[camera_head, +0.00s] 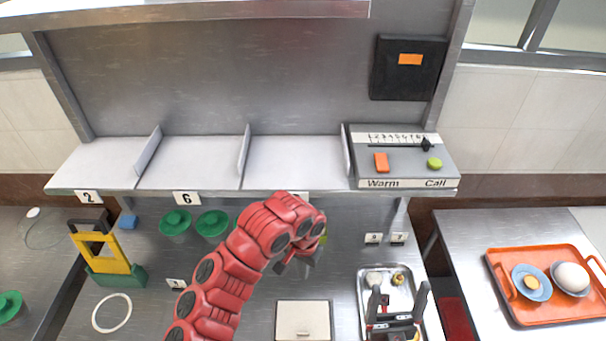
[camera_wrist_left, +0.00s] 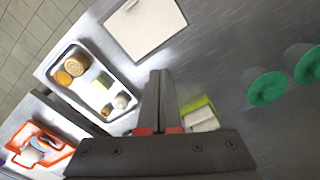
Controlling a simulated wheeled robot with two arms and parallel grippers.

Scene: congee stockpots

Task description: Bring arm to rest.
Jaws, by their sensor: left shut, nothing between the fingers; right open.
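My left arm is red and reaches in from the bottom left of the head view. Its gripper (camera_head: 308,262) hangs over the middle of the steel counter, in front of the shelf. In the left wrist view the left gripper's fingers (camera_wrist_left: 161,88) are together with nothing between them. A small green and white thing (camera_wrist_left: 202,115) shows beside them. My right gripper (camera_head: 398,292) is at the bottom right of the head view, over a metal tray (camera_head: 362,300). Its two dark fingers are apart and empty.
A white board (camera_head: 303,321) lies on the counter. Green-lidded pots (camera_head: 176,222) stand at left, near a yellow and green holder (camera_head: 112,262) and a white ring (camera_head: 112,312). An orange tray (camera_head: 540,319) with bowls is on the right table. A control box (camera_head: 402,160) sits on the shelf.

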